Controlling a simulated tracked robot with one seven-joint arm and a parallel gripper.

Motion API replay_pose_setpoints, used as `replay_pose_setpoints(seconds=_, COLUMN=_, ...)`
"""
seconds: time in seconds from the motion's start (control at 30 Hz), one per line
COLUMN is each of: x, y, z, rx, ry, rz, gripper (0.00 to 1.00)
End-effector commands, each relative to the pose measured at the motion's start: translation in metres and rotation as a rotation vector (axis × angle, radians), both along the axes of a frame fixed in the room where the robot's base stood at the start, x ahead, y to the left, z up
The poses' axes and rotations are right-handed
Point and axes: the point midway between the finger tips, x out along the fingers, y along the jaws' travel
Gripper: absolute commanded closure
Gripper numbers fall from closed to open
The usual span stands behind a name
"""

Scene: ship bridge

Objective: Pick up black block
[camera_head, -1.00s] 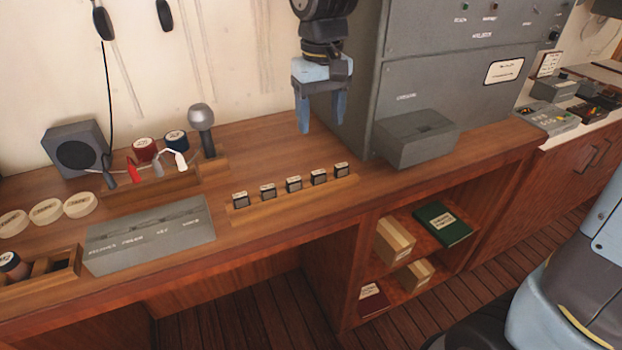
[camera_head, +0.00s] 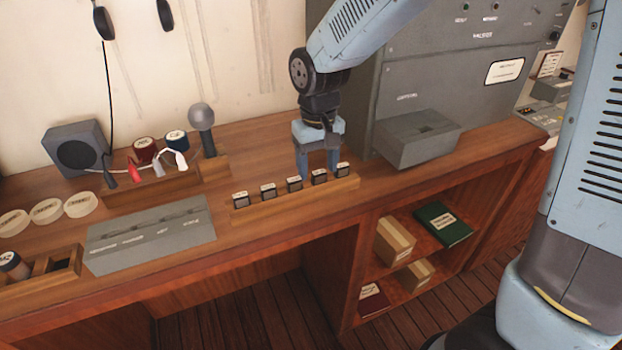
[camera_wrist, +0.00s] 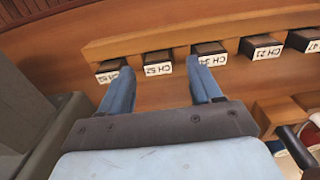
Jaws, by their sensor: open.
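Several small black blocks with white labels stand in a row in a wooden rack (camera_head: 290,204) on the counter. My gripper (camera_head: 318,172) is open and empty, just behind the row at its right part. Its fingers point down, roughly level with the second block from the right (camera_head: 319,178). In the wrist view my gripper (camera_wrist: 163,68) has its two fingers spread on either side of a block labelled about "CH 52" (camera_wrist: 157,58). The left fingertip is close to the leftmost block (camera_wrist: 110,68), the right one to another block (camera_wrist: 208,49). I cannot tell whether they touch.
A grey console (camera_head: 455,75) with a protruding grey box (camera_head: 417,138) stands close right of my gripper. A grey sloped box (camera_head: 150,236) lies left of the rack. A microphone (camera_head: 202,120) and a speaker (camera_head: 76,150) stand behind.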

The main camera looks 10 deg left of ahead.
Motion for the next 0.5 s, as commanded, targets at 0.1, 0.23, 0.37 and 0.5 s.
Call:
replay_pose_setpoints(seconds=0.1, x=-0.0002, y=-0.0004, z=-0.0103, rx=0.0, ry=0.0, rz=0.0, gripper=0.36)
replay_pose_setpoints(seconds=0.23, x=-0.0001, y=-0.0004, z=-0.0131, rx=0.0, ry=0.0, rz=0.0, gripper=0.36)
replay_pose_setpoints(seconds=0.37, x=-0.0001, y=-0.0005, z=-0.0128, rx=0.001, ry=-0.001, rz=-0.001, gripper=0.36)
replay_pose_setpoints(seconds=0.5, x=0.0, y=-0.0006, z=-0.0127, rx=0.001, ry=-0.001, rz=-0.001, gripper=0.47)
